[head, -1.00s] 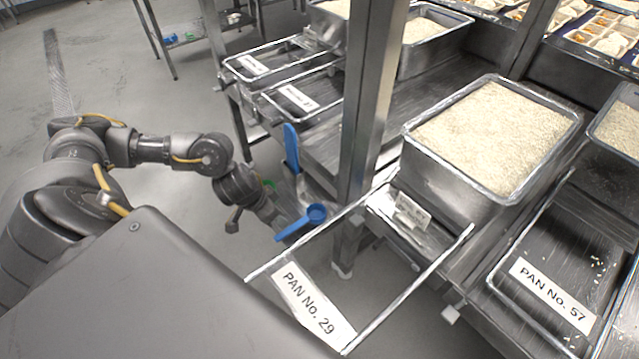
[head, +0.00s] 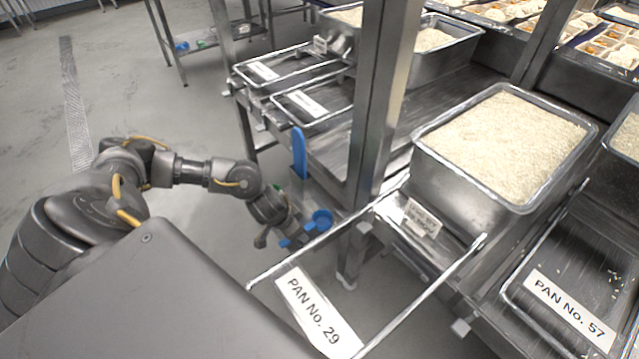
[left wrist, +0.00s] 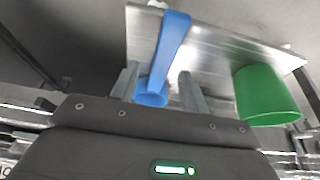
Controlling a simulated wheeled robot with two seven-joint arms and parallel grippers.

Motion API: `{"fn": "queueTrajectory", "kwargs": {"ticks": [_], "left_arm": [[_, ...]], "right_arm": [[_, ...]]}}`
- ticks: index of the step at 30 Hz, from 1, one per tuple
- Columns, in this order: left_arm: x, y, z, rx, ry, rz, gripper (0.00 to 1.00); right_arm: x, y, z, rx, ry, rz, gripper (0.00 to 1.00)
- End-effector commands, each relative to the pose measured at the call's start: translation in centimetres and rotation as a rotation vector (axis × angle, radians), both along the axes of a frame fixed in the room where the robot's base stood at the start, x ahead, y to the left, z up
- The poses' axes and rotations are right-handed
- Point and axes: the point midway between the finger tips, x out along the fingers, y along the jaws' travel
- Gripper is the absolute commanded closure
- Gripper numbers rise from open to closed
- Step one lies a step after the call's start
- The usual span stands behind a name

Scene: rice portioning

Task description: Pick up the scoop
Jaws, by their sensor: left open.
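A blue scoop (head: 321,218) with a round cup is beside the metal post in the head view, at the near end of the rack. My left gripper (left wrist: 160,90) is open there, with one finger on each side of the blue piece. I cannot tell whether the fingers touch it. My right gripper is not in view.
A green cup (left wrist: 265,95) is right of the fingers in the left wrist view, by a metal plate (left wrist: 225,50). An upright blue piece (head: 299,152) stands near the post (head: 375,110). A rice pan (head: 425,180) and the PAN No. 29 frame (head: 415,297) are to the right.

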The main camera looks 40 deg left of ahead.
Motion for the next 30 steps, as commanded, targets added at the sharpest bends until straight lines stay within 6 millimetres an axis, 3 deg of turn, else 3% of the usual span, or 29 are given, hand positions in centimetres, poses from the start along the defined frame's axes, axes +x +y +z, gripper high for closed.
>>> {"fn": "queueTrajectory", "kwargs": {"ticks": [10, 20, 30], "left_arm": [[0.34, -0.08, -0.83, 0.0, 0.0, 0.0, 0.55], [0.33, -0.08, -0.81, 0.0, 0.0, 0.0, 0.98], [0.34, -0.09, -0.55, 0.0, -0.001, 0.0, 1.0]], "right_arm": [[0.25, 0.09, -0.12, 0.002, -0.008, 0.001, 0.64], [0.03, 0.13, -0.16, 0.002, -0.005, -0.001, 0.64], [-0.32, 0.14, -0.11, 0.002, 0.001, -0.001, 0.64]]}}
